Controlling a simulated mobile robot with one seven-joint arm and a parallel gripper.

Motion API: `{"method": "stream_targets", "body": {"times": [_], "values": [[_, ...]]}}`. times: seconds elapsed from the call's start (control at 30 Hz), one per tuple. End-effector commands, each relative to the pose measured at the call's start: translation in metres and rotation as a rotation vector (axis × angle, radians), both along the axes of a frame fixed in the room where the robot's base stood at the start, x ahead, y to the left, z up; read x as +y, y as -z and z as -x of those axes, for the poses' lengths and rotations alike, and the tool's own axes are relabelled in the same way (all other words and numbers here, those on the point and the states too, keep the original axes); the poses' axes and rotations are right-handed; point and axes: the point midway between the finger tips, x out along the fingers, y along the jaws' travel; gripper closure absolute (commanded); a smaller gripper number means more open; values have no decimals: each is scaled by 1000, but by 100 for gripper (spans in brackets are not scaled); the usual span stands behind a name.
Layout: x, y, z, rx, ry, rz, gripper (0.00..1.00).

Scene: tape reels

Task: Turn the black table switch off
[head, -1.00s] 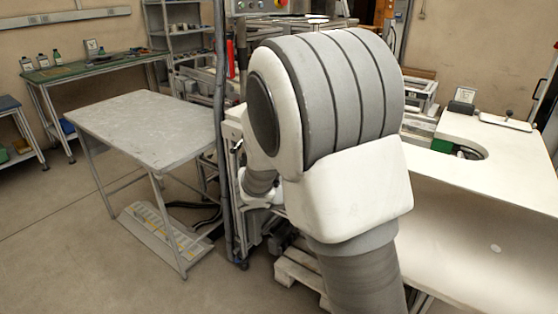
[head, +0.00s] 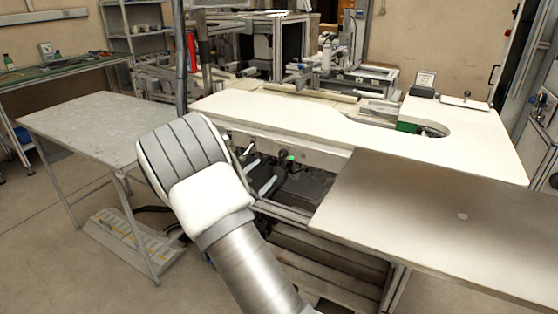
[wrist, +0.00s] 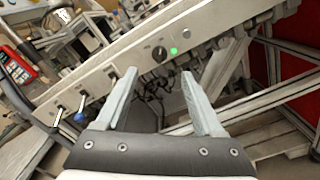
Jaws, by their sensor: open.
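The black switch (wrist: 158,53) is a round dark knob on the pale front panel below the table top, beside a lit green lamp (wrist: 173,51). In the head view the black switch (head: 283,154) sits left of the green lamp. My gripper (wrist: 158,72) is open and empty, with its two pale fingers pointing at the panel and the switch lying between and beyond the tips in the picture. The fingers look apart from the switch, but the exact gap cannot be told.
Other levers stand on the panel to the left, including one with a blue end (wrist: 80,117). The white table (head: 330,125) is above the panel, and a brown-grey table (head: 430,210) juts out at right. A grey side table (head: 90,120) stands left.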

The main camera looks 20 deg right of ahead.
Motion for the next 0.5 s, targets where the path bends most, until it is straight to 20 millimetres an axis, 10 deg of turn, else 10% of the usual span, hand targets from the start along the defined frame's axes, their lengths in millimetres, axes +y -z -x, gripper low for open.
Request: {"method": "stream_targets", "body": {"times": [0.5], "values": [[-75,1,-58,0,1,0,30]]}}
